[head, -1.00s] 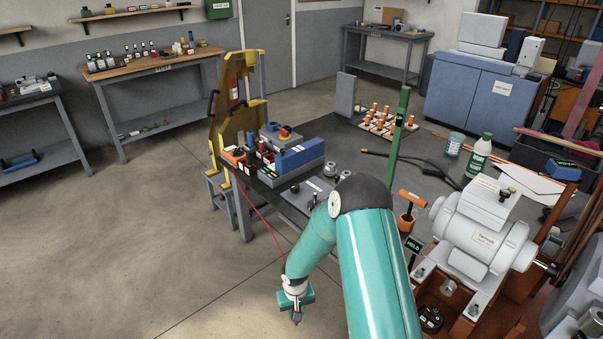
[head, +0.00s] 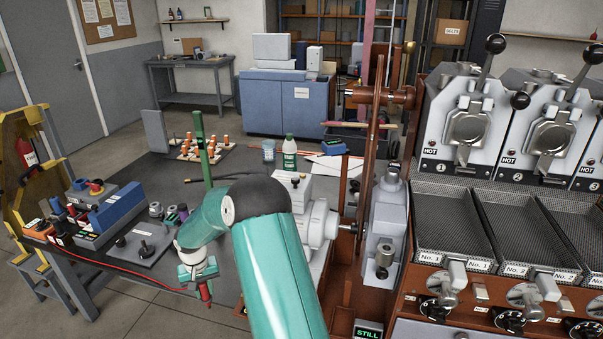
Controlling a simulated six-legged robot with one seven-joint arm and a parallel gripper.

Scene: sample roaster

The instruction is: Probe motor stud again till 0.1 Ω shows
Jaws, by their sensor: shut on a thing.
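My gripper (head: 205,284) points down near the front edge of the grey bench, shut on a slim red probe (head: 206,294). A red lead (head: 130,275) runs to it from the instruments at the bench's left end. A blue-and-grey instrument (head: 118,210) sits at the left end of the bench. No resistance reading is legible.
A wooden wheel and brown frame (head: 373,130) stand right of the motor. The roaster with mesh trays (head: 455,220) fills the right side. A green post (head: 202,150) rises behind my arm. A green-lit sign (head: 368,332) reads STILL.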

